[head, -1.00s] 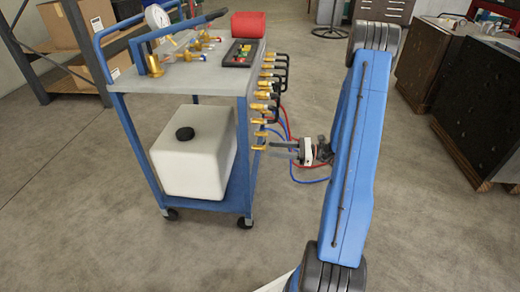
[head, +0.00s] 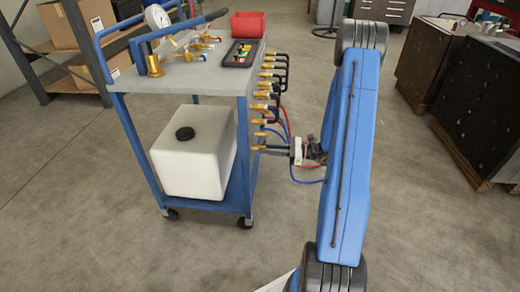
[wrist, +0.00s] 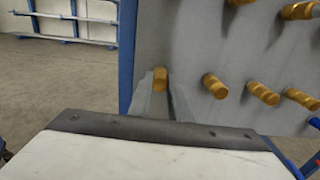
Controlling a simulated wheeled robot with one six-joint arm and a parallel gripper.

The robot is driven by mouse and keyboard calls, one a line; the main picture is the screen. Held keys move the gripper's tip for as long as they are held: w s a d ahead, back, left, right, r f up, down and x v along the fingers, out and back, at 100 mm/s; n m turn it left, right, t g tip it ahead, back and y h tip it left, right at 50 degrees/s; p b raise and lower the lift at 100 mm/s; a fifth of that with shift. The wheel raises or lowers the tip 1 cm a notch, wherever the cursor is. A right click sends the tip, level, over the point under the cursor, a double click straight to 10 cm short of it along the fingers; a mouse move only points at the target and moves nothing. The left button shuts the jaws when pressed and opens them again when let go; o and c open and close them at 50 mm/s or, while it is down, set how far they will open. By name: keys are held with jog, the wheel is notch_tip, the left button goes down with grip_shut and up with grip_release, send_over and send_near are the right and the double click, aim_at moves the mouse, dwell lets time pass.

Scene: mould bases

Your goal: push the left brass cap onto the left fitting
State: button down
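The left brass cap (wrist: 160,86) shows at the tips of my gripper in the wrist view, in front of the grey panel. My gripper (wrist: 161,92) has one grey finger on each side of the cap, close against it, and looks shut on it. The left fitting is not clear behind the cap, and I cannot tell how far the cap sits on it. In the head view my gripper (head: 264,149) reaches in from the right to the lowest brass part at the cart's side.
Several other brass parts (wrist: 215,86) stick out of the panel to the right and above. The blue cart (head: 246,160) carries a white tank (head: 195,155) below, with a red bin (head: 248,24) and a gauge (head: 157,16) on top. Red and blue hoses hang near my gripper.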

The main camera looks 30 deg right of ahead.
jog(key=shift+s+d, duration=0.1)
jog(key=shift+d, duration=0.05)
jog(key=shift+v, duration=2.3)
jog(key=shift+s+d, duration=0.1)
jog(key=shift+d, duration=0.05)
jog(key=v, duration=0.5)
jog(key=shift+s+d, duration=0.25)
